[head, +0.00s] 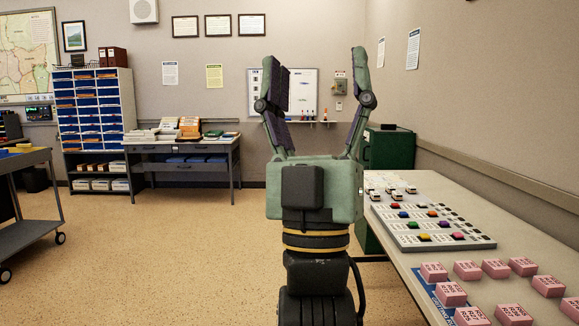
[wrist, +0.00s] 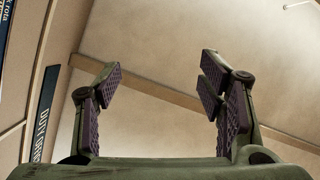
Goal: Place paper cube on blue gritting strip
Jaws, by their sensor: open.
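Several pink printed blocks, which look like the paper cubes (head: 467,270), sit on the long table at the lower right of the head view. A blue strip (head: 428,287) with white lettering lies at the table's near left edge. Pink blocks cover part of it or stand in front of it; I cannot tell which blocks rest on it. My gripper (head: 314,58) is raised, fingers pointing up, open and empty, well to the left of and above the blocks. In the wrist view my gripper (wrist: 160,75) spreads wide with only wall and ceiling behind it.
The long table (head: 460,205) runs along the right wall. It carries a grey board (head: 432,227) with coloured pieces and small white vehicles (head: 374,195). A green cabinet (head: 391,148) stands beyond. A grey cart (head: 35,220) is at left. The floor between is clear.

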